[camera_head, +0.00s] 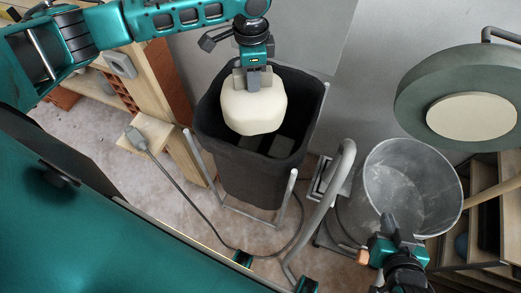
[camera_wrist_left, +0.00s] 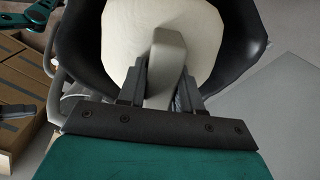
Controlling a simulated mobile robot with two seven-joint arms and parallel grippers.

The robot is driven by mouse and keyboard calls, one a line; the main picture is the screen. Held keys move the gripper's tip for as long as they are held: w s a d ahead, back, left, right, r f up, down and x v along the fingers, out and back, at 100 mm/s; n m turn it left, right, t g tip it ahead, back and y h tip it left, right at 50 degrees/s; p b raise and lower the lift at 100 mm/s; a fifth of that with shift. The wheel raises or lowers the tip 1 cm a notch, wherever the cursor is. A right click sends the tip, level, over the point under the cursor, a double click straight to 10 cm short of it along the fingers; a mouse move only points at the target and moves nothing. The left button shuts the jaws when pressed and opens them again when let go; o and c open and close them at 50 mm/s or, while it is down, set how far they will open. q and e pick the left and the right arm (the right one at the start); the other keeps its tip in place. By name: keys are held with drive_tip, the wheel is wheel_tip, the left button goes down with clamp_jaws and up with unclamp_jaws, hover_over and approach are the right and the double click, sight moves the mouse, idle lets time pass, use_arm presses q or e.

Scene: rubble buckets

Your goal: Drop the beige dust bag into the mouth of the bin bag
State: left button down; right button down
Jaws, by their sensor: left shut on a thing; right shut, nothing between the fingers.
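The beige dust bag (camera_head: 253,108) hangs from my left gripper (camera_head: 253,78), which is shut on its top. The bag is over the open mouth of the black bin bag (camera_head: 240,165), which stands in a metal frame. In the left wrist view, the dust bag (camera_wrist_left: 120,35) shows behind my left gripper's fingers (camera_wrist_left: 163,75), with a raised grey-beige piece between them. The dark bin bag rim (camera_wrist_left: 245,35) surrounds it there. How deep the bag's underside sits is hard to tell. My right gripper (camera_head: 390,228) is shut and empty at the clear bucket's near rim.
A translucent bucket (camera_head: 405,170) stands at the right, with a grey curved pipe (camera_head: 325,205) left of it. A round green-grey disc-shaped thing (camera_head: 440,75) is at the upper right. A cable (camera_head: 190,195) runs across the dusty floor. Wooden shelving with bricks stands at the left.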

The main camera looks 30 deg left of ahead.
use_arm(q)
drive_tip(key=c, duration=0.7)
unclamp_jaws()
drive_tip(key=shift+f, duration=0.1)
wheel_tip(320, 180, up, 13)
drive_tip(key=shift+r+p, duration=0.1)
drive_tip(key=shift+p, duration=0.9)
drive_tip(key=shift+s, duration=0.1)
